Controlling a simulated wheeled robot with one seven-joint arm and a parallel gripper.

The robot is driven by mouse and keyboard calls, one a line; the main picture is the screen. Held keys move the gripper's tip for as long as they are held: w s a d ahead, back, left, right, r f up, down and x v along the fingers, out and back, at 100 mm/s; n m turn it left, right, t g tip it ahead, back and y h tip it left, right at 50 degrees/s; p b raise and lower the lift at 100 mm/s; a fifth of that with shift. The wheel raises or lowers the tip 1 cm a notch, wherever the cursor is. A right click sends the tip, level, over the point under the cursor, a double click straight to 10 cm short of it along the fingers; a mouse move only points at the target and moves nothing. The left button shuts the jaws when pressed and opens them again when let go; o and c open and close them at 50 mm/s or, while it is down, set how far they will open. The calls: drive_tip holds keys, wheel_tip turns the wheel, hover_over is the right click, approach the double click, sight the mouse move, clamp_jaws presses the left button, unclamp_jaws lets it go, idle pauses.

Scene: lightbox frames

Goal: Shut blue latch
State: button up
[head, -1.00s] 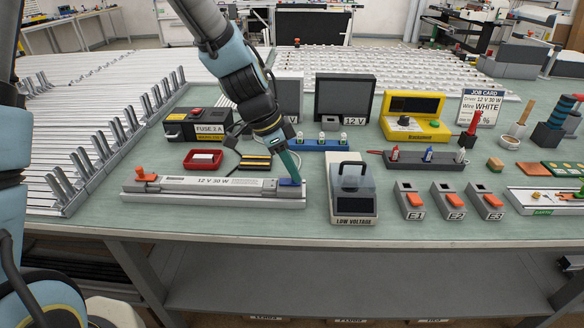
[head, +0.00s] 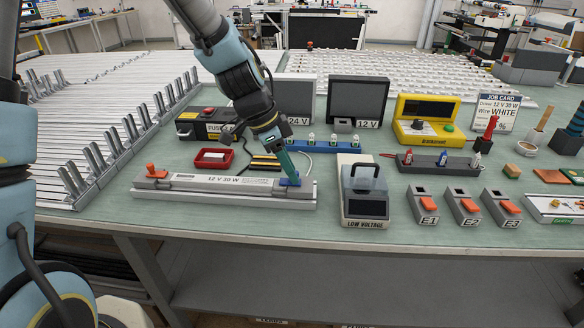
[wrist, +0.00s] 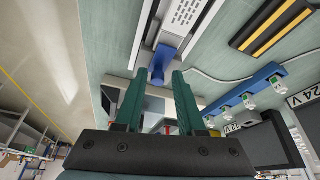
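The blue latch (head: 286,184) is at the right end of a long white driver marked 12 V 30 W (head: 215,182), which sits in a pale metal channel near the bench's front edge. My gripper (head: 292,181) points down at the latch and partly hides it in the head view. In the wrist view, the blue latch (wrist: 162,60) shows just beyond and between the two green fingertips of my gripper (wrist: 159,76). The fingers are apart, with a gap between them. I cannot tell whether they touch the latch, or its exact tilt.
An orange latch (head: 151,170) stands at the driver's left end. A LOW VOLTAGE tester (head: 366,208) stands close to the right. Behind are a red tray (head: 213,159) and a blue strip (head: 325,146) with small bulbs. Green bench surface lies bare in front.

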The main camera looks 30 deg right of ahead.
drive_tip(key=shift+o, duration=0.8)
drive_tip(key=shift+d, duration=0.1)
drive_tip(key=b+v, duration=0.2)
drive_tip(key=v, duration=0.8)
drive_tip(key=shift+r, duration=0.35)
drive_tip(key=w+a+f+n+t+y, duration=0.15)
drive_tip(key=w+a+n, duration=0.3)
drive_tip(key=a, duration=0.45)
drive_tip(key=w+a+f+n+t, duration=0.1)
drive_tip(key=w+a+f+n, duration=0.2)
drive_tip(key=a+n, duration=0.45)
drive_tip(key=s+a+f+n+y, duration=0.1)
drive_tip(key=a+n, duration=0.4)
drive_tip(key=a, duration=0.4)
drive_tip(key=s+a+f+n+y, duration=0.1)
drive_tip(key=a+n, duration=0.3)
drive_tip(key=a, duration=0.5)
drive_tip(key=shift+f+n+t, duration=0.3)
drive_tip(key=shift+n+t, duration=0.1)
drive_tip(key=shift+t, duration=0.05)
